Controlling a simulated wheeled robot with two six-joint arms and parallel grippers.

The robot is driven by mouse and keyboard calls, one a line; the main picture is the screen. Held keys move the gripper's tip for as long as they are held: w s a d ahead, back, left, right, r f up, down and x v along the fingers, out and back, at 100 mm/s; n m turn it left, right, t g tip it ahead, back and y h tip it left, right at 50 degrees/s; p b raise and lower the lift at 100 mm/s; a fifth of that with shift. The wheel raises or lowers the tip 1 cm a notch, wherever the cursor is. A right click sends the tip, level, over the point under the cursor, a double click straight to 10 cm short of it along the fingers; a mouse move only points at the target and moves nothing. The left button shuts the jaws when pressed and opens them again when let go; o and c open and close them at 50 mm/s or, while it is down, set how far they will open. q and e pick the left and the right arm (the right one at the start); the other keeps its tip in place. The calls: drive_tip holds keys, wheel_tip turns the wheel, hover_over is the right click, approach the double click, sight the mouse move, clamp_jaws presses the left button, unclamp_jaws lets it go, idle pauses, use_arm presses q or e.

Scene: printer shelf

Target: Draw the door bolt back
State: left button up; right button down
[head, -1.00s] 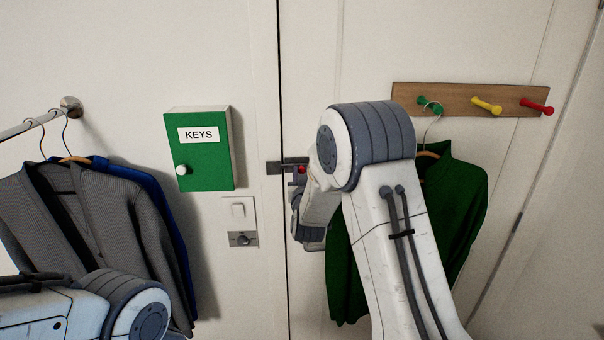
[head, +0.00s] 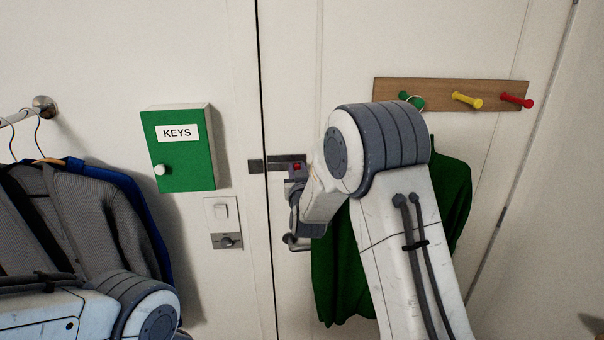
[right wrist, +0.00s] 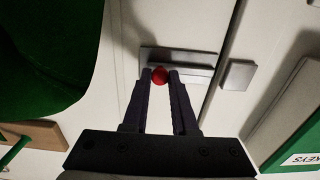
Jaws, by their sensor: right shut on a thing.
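The door bolt (head: 283,160) is a dark metal bar and plate on the white door, with a red knob (head: 297,168). Its square keeper (head: 255,166) sits on the frame, across the dark door seam. In the right wrist view the bolt plate (right wrist: 183,58) and the keeper (right wrist: 237,75) stand apart, with no bar visible across the gap. My right gripper (head: 296,176) is at the bolt; in the wrist view its two fingers are shut around the red knob (right wrist: 159,75). My left gripper is out of view; only my left arm shows at lower left.
A green key box (head: 185,160) and a switch plate (head: 220,212) are left of the seam. Jackets (head: 85,220) hang at left. A green coat (head: 335,265) hangs from the peg board (head: 440,93), behind my right arm. A door handle (head: 293,243) is below the bolt.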

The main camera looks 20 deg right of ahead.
drive_tip(key=c, duration=0.7)
unclamp_jaws()
drive_tip(key=shift+s+d, duration=0.1)
drive_tip(key=shift+d, duration=0.25)
drive_tip(key=shift+a, duration=0.15)
drive_tip(key=shift+s+a+b, duration=0.1)
drive_tip(key=shift+s+b, duration=0.2)
drive_tip(key=shift+b, duration=0.05)
drive_tip(key=s+a+b, duration=0.2)
drive_tip(key=s+b, duration=0.2)
drive_tip(key=s, duration=0.5)
drive_tip(key=shift+s, duration=0.3)
